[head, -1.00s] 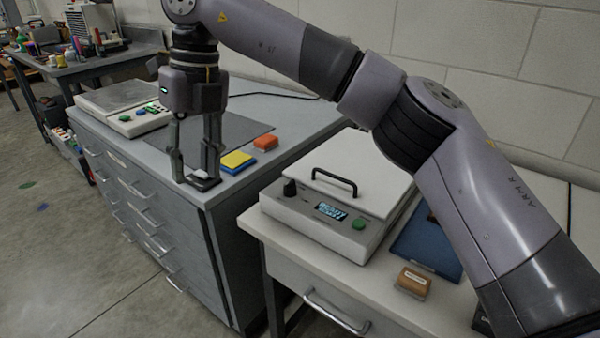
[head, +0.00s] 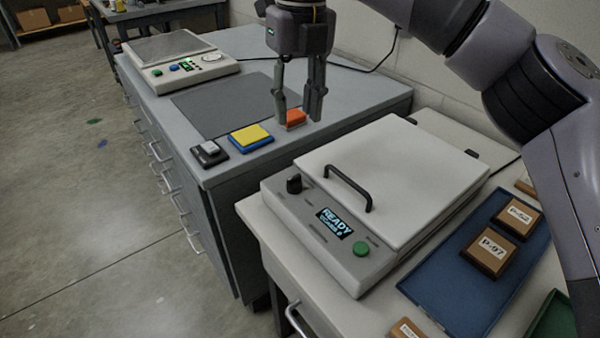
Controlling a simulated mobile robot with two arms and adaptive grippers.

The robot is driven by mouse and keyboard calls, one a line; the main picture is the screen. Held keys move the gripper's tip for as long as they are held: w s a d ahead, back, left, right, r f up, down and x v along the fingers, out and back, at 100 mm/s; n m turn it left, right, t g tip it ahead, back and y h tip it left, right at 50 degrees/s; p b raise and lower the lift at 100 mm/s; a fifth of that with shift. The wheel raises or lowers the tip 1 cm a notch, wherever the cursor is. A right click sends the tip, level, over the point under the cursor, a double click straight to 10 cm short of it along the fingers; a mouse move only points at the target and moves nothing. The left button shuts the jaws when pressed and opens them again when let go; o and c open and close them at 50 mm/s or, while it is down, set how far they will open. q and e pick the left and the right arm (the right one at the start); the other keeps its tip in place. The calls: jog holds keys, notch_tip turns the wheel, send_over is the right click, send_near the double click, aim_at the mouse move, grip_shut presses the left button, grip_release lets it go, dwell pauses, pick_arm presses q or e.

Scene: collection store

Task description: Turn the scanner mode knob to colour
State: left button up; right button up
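The scanner is a white box with a flat lid (head: 395,170) and a black bar handle (head: 348,187). It stands on a white-topped drawer desk. Its grey front panel holds a small black mode knob (head: 294,184) at the left end, a lit display (head: 334,222) reading READY, and a green button (head: 361,249). The display's smaller second line and the knob's pointing direction are too small to read. My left gripper is out of view.
A blue tray (head: 425,287) with labelled brown boxes (head: 489,251) lies right of the scanner.

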aim_at(295, 176)
pick_arm(q)
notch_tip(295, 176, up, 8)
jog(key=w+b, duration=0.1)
jog(key=b, duration=0.1)
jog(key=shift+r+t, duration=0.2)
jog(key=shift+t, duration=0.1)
pick_arm(e)
jog(key=f, duration=1.5)
jog(key=shift+s+a, duration=0.1)
jog(key=shift+a, duration=0.1)
jog(key=shift+c, duration=0.3)
grip_shut()
